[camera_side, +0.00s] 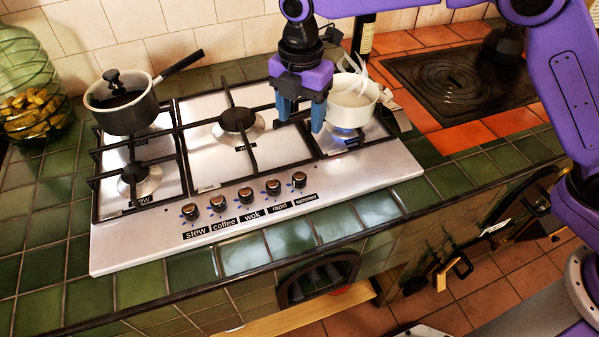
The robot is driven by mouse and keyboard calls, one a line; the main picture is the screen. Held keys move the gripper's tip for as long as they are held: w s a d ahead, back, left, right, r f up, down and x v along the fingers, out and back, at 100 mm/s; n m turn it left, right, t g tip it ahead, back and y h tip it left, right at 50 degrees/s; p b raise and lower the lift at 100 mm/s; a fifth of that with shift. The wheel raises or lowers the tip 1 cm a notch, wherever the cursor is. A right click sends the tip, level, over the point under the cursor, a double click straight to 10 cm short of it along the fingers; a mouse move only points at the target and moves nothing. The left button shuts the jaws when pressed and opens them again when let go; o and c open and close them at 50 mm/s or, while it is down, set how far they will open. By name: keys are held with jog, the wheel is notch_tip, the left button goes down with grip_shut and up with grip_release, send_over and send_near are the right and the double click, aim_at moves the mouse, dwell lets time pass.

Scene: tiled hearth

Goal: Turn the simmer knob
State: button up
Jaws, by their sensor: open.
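The simmer knob (299,179) is the rightmost in a row of several dark knobs along the front of the steel hob (350,185). A label reading "simmer" (305,199) sits just in front of it. The other labels read stew, coffee, wok and rapid. My gripper (301,122) points down over the right part of the hob, behind and above the simmer knob. Its blue fingers are apart, with nothing seen between them. It is clear of the knob.
A cream pan (352,100) stands on the right burner beside my gripper, with a bluish glow below. A lidded pot (122,105) stands at the back left. A glass jar (30,85) is far left. A dark bottle (364,36) stands behind. Green tiles edge the front.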

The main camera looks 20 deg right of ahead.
aim_at(299, 175)
notch_tip(299, 175, down, 18)
jog(key=shift+w+a+r, duration=0.1)
jog(key=shift+r, duration=0.15)
dwell(0.4)
jog(key=c, duration=1)
